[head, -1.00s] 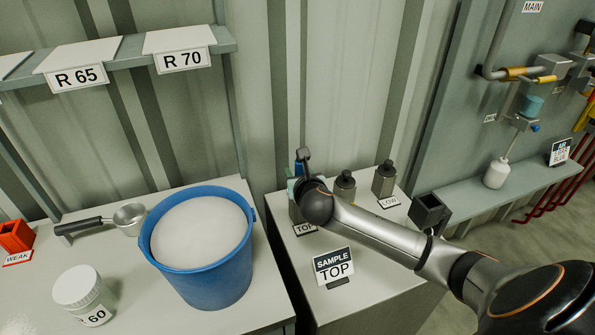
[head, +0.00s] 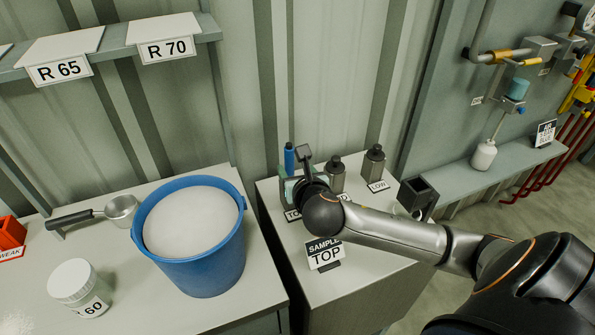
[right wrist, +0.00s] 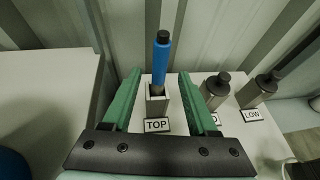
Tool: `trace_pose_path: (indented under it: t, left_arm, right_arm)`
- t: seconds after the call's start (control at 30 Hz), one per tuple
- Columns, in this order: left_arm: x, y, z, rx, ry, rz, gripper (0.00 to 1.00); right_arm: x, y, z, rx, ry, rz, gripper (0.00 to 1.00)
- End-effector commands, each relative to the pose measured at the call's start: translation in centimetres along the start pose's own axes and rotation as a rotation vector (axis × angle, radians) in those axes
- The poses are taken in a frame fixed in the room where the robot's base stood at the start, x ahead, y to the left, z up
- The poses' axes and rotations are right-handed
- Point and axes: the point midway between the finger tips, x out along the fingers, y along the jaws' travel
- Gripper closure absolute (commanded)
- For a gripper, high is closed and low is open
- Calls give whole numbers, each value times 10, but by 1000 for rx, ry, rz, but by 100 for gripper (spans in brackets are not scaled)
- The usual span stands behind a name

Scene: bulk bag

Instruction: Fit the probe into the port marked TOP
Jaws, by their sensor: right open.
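The blue probe (right wrist: 162,55) with a black cap stands upright in the grey port (right wrist: 155,106) marked TOP (right wrist: 157,125) in the right wrist view. Its lower part is hidden inside the port. In the head view the probe (head: 289,157) shows just left of my right gripper (head: 298,180), which hides most of the port. My right gripper is open, its green fingers apart on either side of the probe and port in the wrist view, with gaps between. A SAMPLE TOP sign (head: 325,252) stands in front. My left gripper is out of view.
Two capped ports stand to the right, one marked LOW (head: 373,163), the other's label (right wrist: 214,119) partly covered. A dark open-topped holder (head: 417,195) is further right. A blue bucket of white material (head: 200,270) stands on the left bench, across a gap.

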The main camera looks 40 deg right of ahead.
Motion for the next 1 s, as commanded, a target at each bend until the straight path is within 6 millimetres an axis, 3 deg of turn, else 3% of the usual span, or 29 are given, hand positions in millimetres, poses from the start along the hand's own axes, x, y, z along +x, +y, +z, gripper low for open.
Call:
trace_pose_path:
  t: [0.1, 0.27, 1.0]
  left_arm:
    - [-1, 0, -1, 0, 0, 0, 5]
    - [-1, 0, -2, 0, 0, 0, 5]
    - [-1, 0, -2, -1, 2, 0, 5]
  right_arm:
    - [-17, 0, 0, -1, 0, 1, 41]
    - [-27, 0, 0, -1, 0, -1, 41]
    - [-28, 0, 0, 0, 0, 0, 41]
